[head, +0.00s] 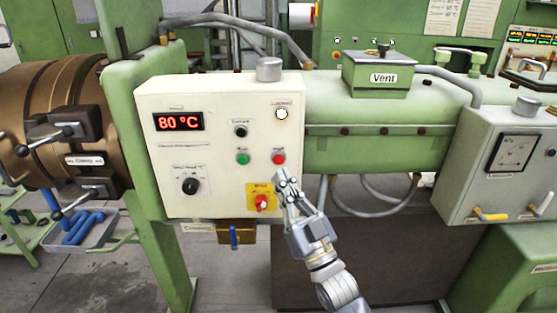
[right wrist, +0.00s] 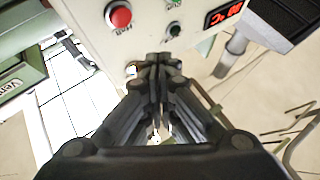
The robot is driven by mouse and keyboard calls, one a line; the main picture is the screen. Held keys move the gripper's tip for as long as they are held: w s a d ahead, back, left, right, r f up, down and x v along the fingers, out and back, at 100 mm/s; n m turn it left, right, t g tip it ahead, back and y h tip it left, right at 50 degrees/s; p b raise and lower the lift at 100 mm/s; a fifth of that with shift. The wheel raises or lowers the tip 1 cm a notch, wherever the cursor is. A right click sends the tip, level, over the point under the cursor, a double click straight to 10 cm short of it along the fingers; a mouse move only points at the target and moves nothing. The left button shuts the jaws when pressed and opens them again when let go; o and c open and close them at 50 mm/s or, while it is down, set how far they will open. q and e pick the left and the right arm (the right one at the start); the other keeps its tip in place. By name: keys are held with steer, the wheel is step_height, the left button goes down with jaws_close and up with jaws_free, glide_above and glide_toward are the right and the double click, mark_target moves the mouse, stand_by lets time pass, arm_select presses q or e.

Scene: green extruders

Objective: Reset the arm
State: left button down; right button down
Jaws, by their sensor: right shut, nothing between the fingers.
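My right gripper (head: 284,180) is in front of the lower right part of the cream control panel (head: 215,205). It is shut and empty, and its fingertips are just below the red button (head: 278,158) in the head view. I cannot tell whether they touch the panel. In the right wrist view the shut fingers (right wrist: 158,62) point at the panel, with the red button (right wrist: 120,16) to their upper left. My left gripper is not in view.
The panel also has an 80 °C display (head: 179,122), a green button (head: 242,158), a dark knob (head: 190,186) and a red rotary switch (head: 262,203) on a yellow plate. A grey box (head: 470,170) with a gauge stands right. A blue-handled valve (head: 234,236) hangs below.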

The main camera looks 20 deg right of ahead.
step_height(320, 180, down, 36)
steer(key=d+m+g+h, duration=0.15)
steer(key=g+h, duration=0.25)
steer(key=g, duration=0.4)
steer(key=s+d+f+g+h, duration=0.1)
steer(key=s+f+g, duration=0.2)
steer(key=s+f, duration=0.6)
steer(key=s+d+f+g, duration=0.1)
steer(key=s+f+g, duration=0.25)
steer(key=f, duration=0.95)
steer(key=s+d+f+g, duration=0.1)
steer(key=s+f+g, duration=0.2)
steer(key=s, duration=0.9)
steer(key=s+f+g+h, duration=0.1)
steer(key=s+f+g, duration=0.2)
steer(key=s+f, duration=0.5)
steer(key=s+d+f+g+b, duration=0.1)
steer(key=s+f+g, duration=0.2)
steer(key=s, duration=1.3)
step_height(320, 180, down, 3)
steer(key=shift+d+f+n+h, duration=0.1)
steer(key=shift+d+n+h, duration=0.2)
steer(key=shift+n, duration=0.05)
